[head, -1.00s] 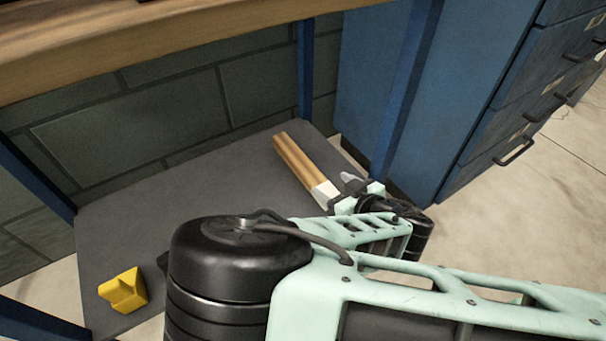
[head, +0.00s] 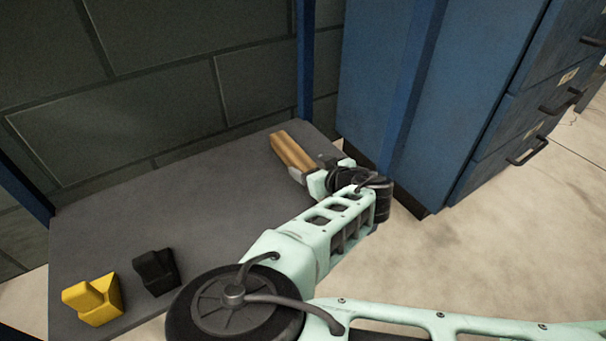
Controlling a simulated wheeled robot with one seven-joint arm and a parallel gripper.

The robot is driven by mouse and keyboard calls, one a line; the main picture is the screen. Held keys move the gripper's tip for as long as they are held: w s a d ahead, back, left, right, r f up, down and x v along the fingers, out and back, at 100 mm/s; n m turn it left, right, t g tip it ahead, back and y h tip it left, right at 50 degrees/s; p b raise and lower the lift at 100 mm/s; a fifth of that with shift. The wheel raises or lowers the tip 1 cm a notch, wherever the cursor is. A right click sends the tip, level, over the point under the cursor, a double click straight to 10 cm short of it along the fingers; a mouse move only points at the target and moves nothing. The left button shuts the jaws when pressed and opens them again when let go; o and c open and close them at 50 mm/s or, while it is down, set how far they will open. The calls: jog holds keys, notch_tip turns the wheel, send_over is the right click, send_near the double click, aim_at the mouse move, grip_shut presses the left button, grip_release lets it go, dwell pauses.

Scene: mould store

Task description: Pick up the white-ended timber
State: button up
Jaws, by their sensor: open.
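The white-ended timber (head: 292,152) lies on the dark grey low shelf, near its back right. Its wooden length shows, and its white end is mostly hidden behind my gripper. My gripper (head: 318,171) is at the near end of the timber, low over the shelf. Its jaws are open, with the fingertips small and partly hidden. I cannot tell whether the timber lies between the fingers or whether they touch it.
A yellow block (head: 93,299) and a black block (head: 156,271) sit on the shelf (head: 170,205) at the front left. A blue drawer cabinet (head: 450,90) stands close on the right, beside a blue upright post. A dark block wall (head: 160,60) is behind.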

jog(key=shift+w+a, duration=0.15)
jog(key=shift+w, duration=0.05)
jog(key=c, duration=1.3)
